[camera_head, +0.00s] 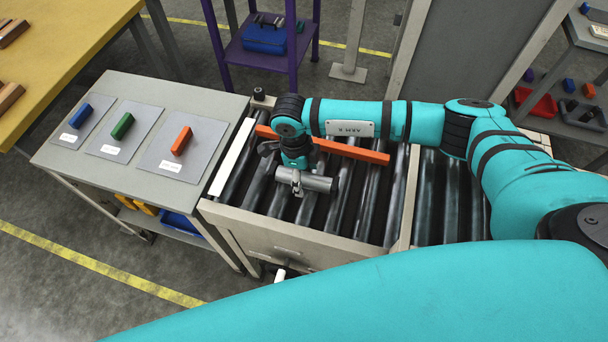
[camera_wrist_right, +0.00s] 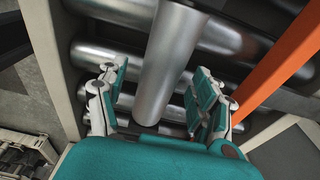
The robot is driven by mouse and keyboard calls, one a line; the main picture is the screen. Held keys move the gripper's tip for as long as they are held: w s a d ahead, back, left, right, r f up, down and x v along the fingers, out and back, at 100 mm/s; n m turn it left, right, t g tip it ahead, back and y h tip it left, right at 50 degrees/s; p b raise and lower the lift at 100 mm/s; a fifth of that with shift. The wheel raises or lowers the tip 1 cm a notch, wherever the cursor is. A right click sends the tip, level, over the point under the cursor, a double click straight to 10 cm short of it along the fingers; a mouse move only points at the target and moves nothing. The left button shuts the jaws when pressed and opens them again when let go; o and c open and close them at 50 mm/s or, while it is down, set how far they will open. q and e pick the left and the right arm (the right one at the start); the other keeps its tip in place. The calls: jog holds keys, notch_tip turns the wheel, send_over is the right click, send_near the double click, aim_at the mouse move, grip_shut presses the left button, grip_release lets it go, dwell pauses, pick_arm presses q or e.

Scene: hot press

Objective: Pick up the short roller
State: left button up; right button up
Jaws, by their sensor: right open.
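The short roller (camera_head: 320,184) is a grey metal cylinder lying on top of the conveyor's long rollers, across them. My right gripper (camera_head: 297,188) is above the conveyor, pointing down at the short roller. In the right wrist view the short roller (camera_wrist_right: 170,62) runs between the two fingers of my right gripper (camera_wrist_right: 155,85). The fingers are spread, one on each side of it, with gaps visible. Part of the short roller is hidden by the gripper in the head view. My left gripper is not in view.
An orange bar (camera_head: 350,150) crosses the conveyor behind the short roller and shows at right in the wrist view (camera_wrist_right: 285,62). The conveyor frame (camera_head: 300,243) borders the front. A grey table (camera_head: 135,88) at left holds blue, green and orange blocks on plates.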

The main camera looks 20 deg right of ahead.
jog(key=shift+f, duration=0.1)
grip_shut()
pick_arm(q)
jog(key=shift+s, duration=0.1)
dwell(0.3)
